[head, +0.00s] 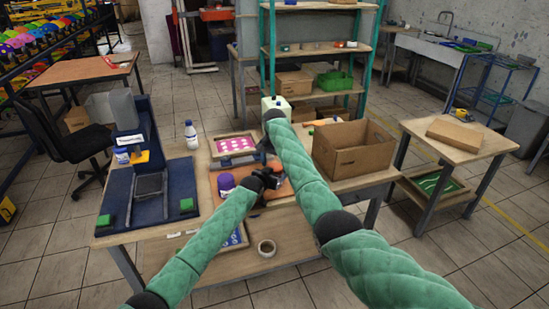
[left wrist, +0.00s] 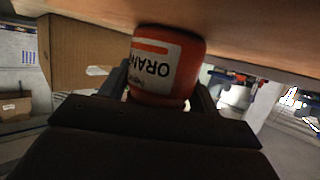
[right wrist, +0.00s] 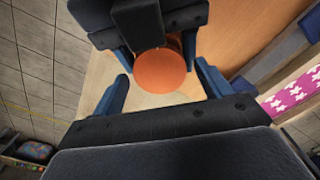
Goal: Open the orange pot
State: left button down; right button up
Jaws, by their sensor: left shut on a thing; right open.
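The orange pot (left wrist: 165,65) shows in the left wrist view with a white label reading "ORAN", the rest cut off. My left gripper (left wrist: 162,88) is shut on its sides; the pot looks close to or on the wooden tabletop. In the right wrist view the pot's round orange top (right wrist: 160,71) faces the camera, with my left gripper's dark jaws behind it. My right gripper (right wrist: 162,68) is open, one blue finger on each side of the top, with gaps visible. In the head view the arms largely hide the pot.
A purple pot (head: 226,184) stands left of my left gripper. A pink patterned frame (head: 233,146) lies behind. A cardboard box (head: 352,150) is on the right of the table, a blue printing stand (head: 180,177) on the left.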

jog(key=shift+f, duration=0.3)
jog(key=c, duration=1)
jog(key=shift+n, duration=1.6)
jog(key=o, duration=1.1)
